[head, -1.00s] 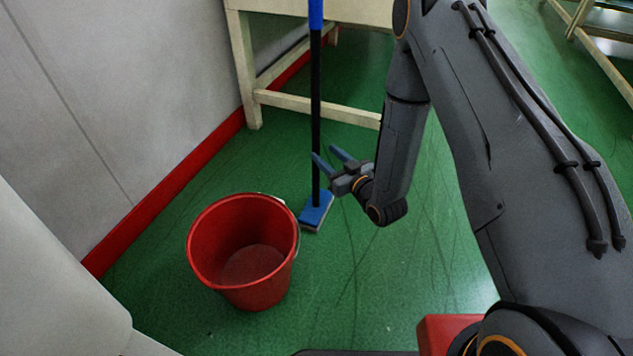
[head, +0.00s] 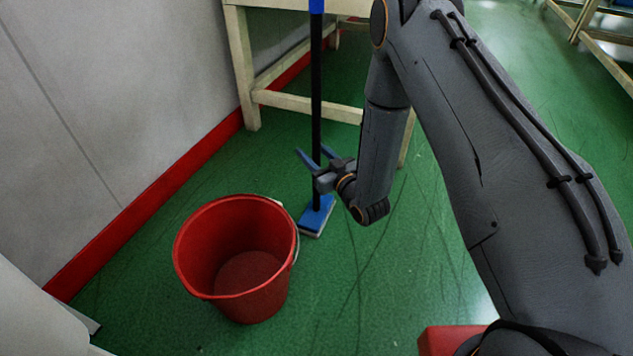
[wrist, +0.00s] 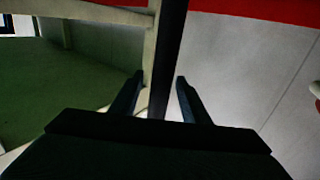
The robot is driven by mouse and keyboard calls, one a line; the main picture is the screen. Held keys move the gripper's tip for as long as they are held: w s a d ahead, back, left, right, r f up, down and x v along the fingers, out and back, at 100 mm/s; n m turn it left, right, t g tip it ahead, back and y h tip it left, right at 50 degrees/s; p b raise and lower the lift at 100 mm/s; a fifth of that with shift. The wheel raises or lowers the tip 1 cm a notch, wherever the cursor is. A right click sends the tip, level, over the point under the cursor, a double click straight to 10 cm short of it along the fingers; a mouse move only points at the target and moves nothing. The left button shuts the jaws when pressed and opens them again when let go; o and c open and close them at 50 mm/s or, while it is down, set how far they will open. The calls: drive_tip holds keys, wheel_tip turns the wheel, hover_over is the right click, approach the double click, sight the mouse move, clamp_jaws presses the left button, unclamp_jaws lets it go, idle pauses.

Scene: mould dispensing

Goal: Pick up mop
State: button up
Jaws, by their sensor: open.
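The mop (head: 316,97) stands upright on the green floor, with a black handle, a blue upper grip and a blue head (head: 316,214). Its top is cut off by the head view's edge. My gripper (head: 315,156) is open at the lower part of the handle, above the mop head. In the wrist view the dark handle (wrist: 167,60) runs between the two fingers of my gripper (wrist: 159,82), with gaps on both sides.
A red bucket (head: 237,257) stands on the floor left of the mop head. A cream wooden table (head: 242,68) stands behind the mop. A grey wall (head: 105,85) with a red base strip is on the left.

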drive_tip(key=shift+b+x, duration=0.3)
drive_tip(key=shift+x, duration=0.65)
clamp_jaws()
